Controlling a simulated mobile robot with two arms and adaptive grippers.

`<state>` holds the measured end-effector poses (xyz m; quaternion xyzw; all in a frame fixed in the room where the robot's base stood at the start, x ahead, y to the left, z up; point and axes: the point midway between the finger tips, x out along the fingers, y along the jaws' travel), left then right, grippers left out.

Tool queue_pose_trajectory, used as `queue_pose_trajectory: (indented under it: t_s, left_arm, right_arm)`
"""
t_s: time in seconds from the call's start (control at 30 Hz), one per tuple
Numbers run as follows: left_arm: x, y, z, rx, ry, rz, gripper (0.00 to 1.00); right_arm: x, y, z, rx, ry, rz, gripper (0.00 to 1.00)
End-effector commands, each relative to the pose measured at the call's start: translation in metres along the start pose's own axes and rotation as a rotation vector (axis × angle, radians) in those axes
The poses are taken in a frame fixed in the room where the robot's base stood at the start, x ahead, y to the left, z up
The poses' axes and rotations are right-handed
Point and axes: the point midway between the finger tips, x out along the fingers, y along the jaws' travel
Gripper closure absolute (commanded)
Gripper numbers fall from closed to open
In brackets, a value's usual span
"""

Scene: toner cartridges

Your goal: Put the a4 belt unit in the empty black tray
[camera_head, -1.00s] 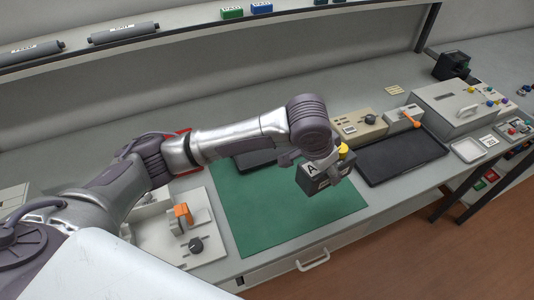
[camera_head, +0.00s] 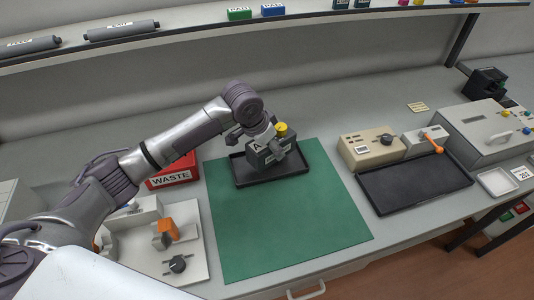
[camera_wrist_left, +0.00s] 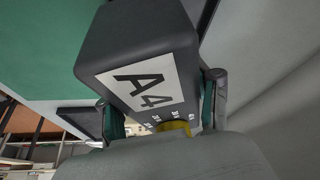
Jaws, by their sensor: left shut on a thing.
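The A4 belt unit (camera_head: 262,160) is a dark grey block with a white A4 label and a yellow knob. My left gripper (camera_head: 270,151) is shut on it. The wrist view shows the unit (camera_wrist_left: 135,45) large between the two fingers, label facing the camera. In the head view the unit is over a small black tray (camera_head: 243,178) at the back of the green mat. I cannot tell whether it touches the tray floor. A larger black tray (camera_head: 415,188) lies empty to the right. My right gripper is not in view.
A red WASTE bin (camera_head: 173,174) stands left of the small tray. The green mat (camera_head: 285,225) is clear in front. A beige device (camera_head: 370,150) stands behind the larger tray.

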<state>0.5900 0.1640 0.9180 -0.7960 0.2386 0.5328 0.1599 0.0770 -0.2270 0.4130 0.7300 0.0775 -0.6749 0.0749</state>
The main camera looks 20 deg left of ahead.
Motion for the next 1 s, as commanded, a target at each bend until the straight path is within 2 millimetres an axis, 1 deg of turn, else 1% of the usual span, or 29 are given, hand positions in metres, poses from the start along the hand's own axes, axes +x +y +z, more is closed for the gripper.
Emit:
queue_pose_trajectory:
  t_s: [0.03,0.1,0.2,0.4,0.47,0.6,0.87,0.9,0.97,1.0]
  left_arm:
    - [0.001,-0.005,0.001,0.0,0.003,0.0,0.94]
    - [0.004,-0.009,0.003,0.0,0.003,0.001,0.94]
    - [0.009,-0.011,0.006,0.001,0.002,0.002,0.94]
    - [0.035,-0.01,0.016,0.0,0.002,0.002,0.94]
    - [0.04,-0.01,0.018,0.0,0.002,0.002,0.94]
    - [0.042,-0.011,0.019,0.002,0.004,0.0,0.94]
    - [0.044,-0.01,0.02,0.002,0.004,0.001,0.94]
    - [0.045,-0.01,0.021,0.002,0.001,0.0,0.33]
    - [0.045,-0.01,0.021,0.002,0.001,0.0,0.23]
    - [0.045,-0.01,0.021,0.002,0.001,0.0,0.16]
  right_arm:
    - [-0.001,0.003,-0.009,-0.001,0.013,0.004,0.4]
    - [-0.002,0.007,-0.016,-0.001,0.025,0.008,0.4]
    - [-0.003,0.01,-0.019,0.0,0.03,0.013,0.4]
    - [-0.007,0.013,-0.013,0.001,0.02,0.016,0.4]
    - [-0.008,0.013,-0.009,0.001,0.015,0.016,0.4]
    - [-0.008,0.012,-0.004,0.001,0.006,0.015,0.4]
    - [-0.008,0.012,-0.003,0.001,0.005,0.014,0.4]
    - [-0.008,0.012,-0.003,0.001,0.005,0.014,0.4]
    - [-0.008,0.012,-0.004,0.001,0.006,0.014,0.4]
    - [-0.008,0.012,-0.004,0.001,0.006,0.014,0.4]
